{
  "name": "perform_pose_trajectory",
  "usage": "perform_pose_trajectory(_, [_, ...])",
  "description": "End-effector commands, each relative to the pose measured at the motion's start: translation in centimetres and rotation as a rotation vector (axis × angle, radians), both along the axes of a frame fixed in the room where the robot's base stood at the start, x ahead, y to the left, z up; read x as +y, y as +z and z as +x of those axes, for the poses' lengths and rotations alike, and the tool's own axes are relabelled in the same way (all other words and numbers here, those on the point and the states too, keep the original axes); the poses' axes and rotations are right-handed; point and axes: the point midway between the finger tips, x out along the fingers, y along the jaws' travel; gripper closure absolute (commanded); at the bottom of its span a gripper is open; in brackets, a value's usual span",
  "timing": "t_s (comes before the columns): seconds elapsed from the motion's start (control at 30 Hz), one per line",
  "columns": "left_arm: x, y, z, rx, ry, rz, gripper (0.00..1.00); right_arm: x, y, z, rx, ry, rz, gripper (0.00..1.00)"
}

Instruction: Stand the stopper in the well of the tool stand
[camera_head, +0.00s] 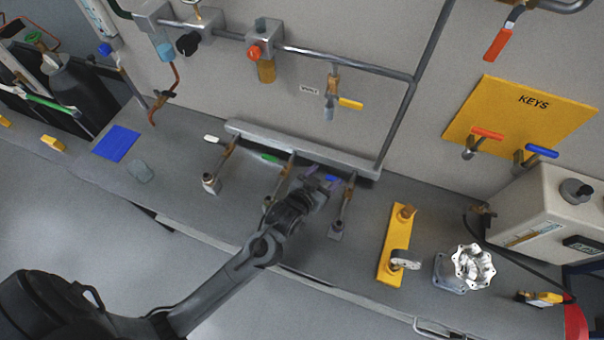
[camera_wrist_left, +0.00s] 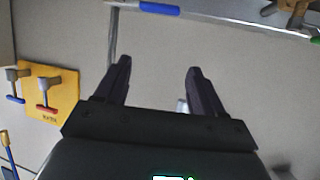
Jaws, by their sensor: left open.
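My left gripper (camera_head: 322,180) reaches across the bench to the grey pipe rail at the foot of the wall. Its two fingers are apart in the left wrist view (camera_wrist_left: 157,82), with nothing held between them. A yellow bar-shaped stand (camera_head: 389,262), which looks like the tool stand, lies on the bench right of the gripper. A brown knob-like piece (camera_head: 405,212), possibly the stopper, is at its far end. A grey rounded piece (camera_head: 405,260) is at its nearer part. I cannot make out the well. My right gripper is not in view.
The grey rail (camera_head: 300,148) carries several hanging valves around my gripper. A silver housing (camera_head: 472,266) and a cream box (camera_head: 548,212) stand at the right. A blue mat (camera_head: 116,143) lies at the left. A yellow KEYS board (camera_head: 515,115) is on the wall.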

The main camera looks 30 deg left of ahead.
Motion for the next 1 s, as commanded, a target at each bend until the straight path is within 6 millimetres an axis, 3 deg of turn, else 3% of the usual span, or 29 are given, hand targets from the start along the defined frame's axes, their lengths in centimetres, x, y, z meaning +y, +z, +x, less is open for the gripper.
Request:
perform_pose_trajectory(0.73, [0.1, 0.0, -0.4, 0.008, 0.002, 0.001, 0.31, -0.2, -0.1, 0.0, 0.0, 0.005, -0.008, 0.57])
perform_pose_trajectory(0.87, [0.3, -1.9, -1.9, 0.046, 0.003, 0.005, 0.31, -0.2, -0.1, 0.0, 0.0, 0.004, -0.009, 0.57])
perform_pose_trajectory(1.0, [1.5, -3.9, -5.5, 0.101, 0.006, 0.014, 0.31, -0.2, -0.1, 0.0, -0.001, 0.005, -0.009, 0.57])
